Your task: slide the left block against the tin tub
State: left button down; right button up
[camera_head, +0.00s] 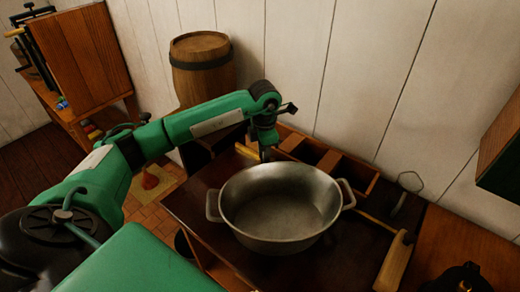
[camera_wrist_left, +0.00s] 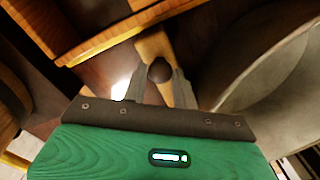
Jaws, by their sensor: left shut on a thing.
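The tin tub (camera_head: 270,238), a wide grey metal pan with two side handles, stands on a dark tabletop. The left block (camera_head: 246,151) is a light wooden piece behind the tub's far left rim, mostly hidden by my gripper and the tub. My left gripper (camera_head: 265,152) reaches down beside it. In the left wrist view my left gripper (camera_wrist_left: 157,92) is shut on the dark round knob (camera_wrist_left: 159,70) of the block (camera_wrist_left: 152,44). The tub (camera_wrist_left: 262,78) is to the right there, with a dark gap between. My right gripper is out of view.
A wooden tray with compartments (camera_head: 361,178) lies behind the tub against the wall. Another wooden block (camera_head: 393,263) with a rod lies right of the tub. A barrel (camera_head: 202,70) stands at the back left. Dark tabletop is bare left of the tub.

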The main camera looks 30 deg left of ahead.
pick_arm(q)
jog(key=shift+r, duration=0.1)
jog(key=c, duration=1.1)
grip_release()
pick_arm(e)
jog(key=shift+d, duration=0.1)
pick_arm(q)
notch_tip(320, 180, up, 14)
jog(key=b, duration=0.2)
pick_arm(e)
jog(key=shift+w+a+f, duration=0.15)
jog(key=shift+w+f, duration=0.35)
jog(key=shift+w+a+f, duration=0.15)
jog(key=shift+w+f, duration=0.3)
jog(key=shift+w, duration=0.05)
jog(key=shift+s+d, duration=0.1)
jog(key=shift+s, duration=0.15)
